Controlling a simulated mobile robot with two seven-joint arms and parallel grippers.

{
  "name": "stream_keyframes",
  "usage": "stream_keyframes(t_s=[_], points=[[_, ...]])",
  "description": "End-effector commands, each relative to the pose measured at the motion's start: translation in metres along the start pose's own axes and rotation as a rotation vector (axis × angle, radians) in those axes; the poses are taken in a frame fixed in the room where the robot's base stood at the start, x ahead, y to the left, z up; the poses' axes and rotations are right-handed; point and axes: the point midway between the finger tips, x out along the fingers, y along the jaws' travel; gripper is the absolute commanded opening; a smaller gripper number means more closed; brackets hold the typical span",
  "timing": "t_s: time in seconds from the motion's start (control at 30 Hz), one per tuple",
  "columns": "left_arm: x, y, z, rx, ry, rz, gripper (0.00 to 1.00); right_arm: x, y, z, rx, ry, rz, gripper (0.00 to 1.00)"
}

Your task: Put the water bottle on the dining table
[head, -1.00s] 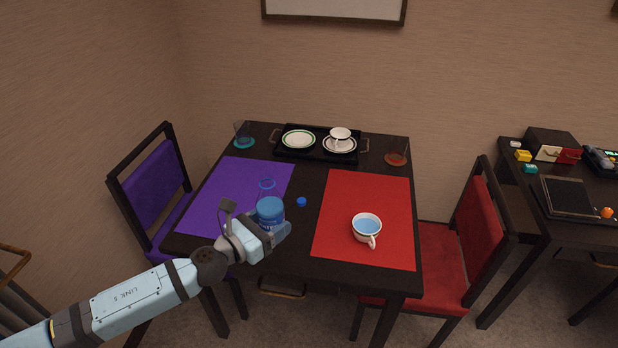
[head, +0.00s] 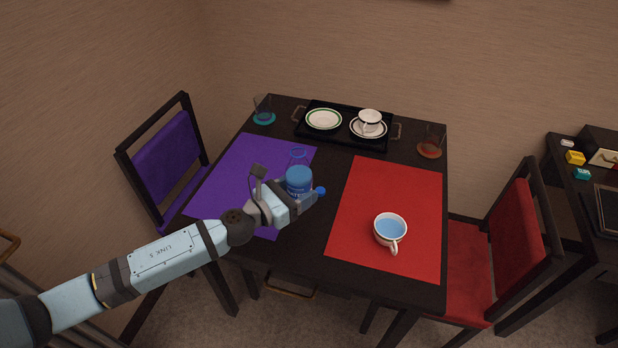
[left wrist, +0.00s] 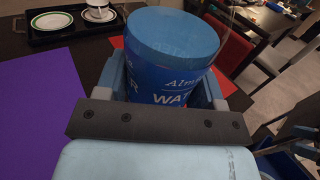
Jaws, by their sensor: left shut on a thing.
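The water bottle (head: 299,182) has a blue body with white lettering, and a clear outline shows above the blue part. My left gripper (head: 306,203) is shut on it from the near side. In the left wrist view the bottle (left wrist: 172,60) stands between the fingers (left wrist: 165,88), its blue top towards the camera. The bottle is over the dining table (head: 335,150), near the right edge of the purple mat (head: 235,180). I cannot tell whether its base touches the table; the gripper hides it.
A cup of blue liquid (head: 390,229) stands on the red mat (head: 395,195). A black tray (head: 345,139) with dishes and two glasses (head: 263,108) (head: 430,140) are at the back. Purple (head: 165,155) and red chairs (head: 510,230) flank the table.

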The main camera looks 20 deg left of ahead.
Motion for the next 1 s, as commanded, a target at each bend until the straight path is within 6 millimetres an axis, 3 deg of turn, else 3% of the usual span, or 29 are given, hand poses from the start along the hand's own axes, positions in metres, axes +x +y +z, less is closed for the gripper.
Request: stream_keyframes(t_s=[0.03,0.4,1.0], points=[[0.000,-0.002,-0.020,-0.008,-0.001,0.002,0.27,0.007,0.000,0.012,0.005,-0.006,-0.001,0.56],[0.001,-0.001,-0.100,-0.007,-0.001,0.003,0.27,0.026,-0.001,0.027,0.048,-0.021,-0.005,0.56],[0.001,0.000,-0.162,-0.003,-0.001,0.002,0.27,0.037,-0.004,0.029,0.069,-0.011,-0.008,0.56]])
